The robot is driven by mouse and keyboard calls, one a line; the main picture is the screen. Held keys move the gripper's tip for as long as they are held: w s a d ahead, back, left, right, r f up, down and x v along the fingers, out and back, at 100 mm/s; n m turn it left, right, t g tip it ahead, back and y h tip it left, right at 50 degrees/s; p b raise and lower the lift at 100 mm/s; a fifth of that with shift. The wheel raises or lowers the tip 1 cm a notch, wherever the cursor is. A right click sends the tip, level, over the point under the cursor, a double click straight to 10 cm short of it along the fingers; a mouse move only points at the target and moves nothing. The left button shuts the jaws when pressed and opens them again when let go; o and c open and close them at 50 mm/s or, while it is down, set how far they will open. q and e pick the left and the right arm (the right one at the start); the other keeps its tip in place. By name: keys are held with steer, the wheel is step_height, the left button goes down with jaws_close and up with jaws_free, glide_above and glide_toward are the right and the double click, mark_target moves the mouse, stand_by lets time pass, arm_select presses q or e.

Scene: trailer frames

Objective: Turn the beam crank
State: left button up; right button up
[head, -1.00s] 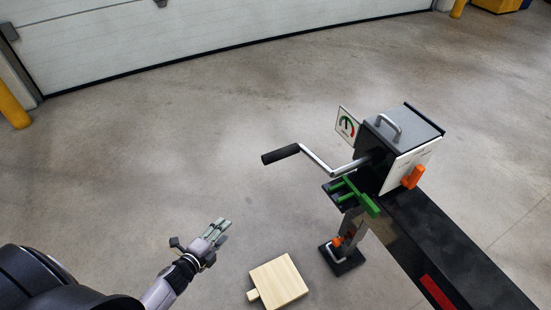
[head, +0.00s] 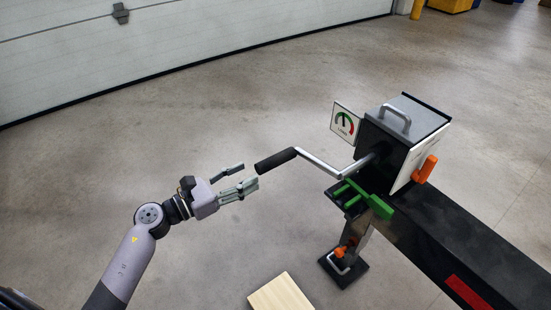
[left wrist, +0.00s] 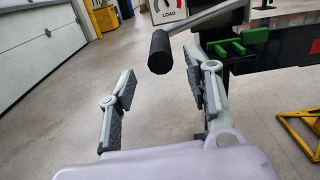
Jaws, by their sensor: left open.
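The beam crank (head: 320,164) is a silver bent rod with a black cylindrical grip (head: 275,160). It comes out of the dark box (head: 412,125) on the end of the black beam (head: 440,240). The grip points left toward my left gripper (head: 243,177). That gripper is open and empty, just left of the grip's end and apart from it. In the left wrist view the black grip (left wrist: 160,52) shows ahead, between and beyond the two open fingers (left wrist: 162,98). My right gripper is in neither view.
A load gauge sign (head: 345,121) stands beside the box. A support foot (head: 343,268) and a wooden block (head: 281,293) are on the floor. The floor to the left is clear.

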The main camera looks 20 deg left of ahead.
mark_target(276, 160)
arm_select(q)
steer(key=x, duration=1)
steer(key=shift+w+d, duration=0.15)
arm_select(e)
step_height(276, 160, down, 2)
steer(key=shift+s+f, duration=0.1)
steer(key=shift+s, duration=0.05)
arm_select(q)
jaws_close()
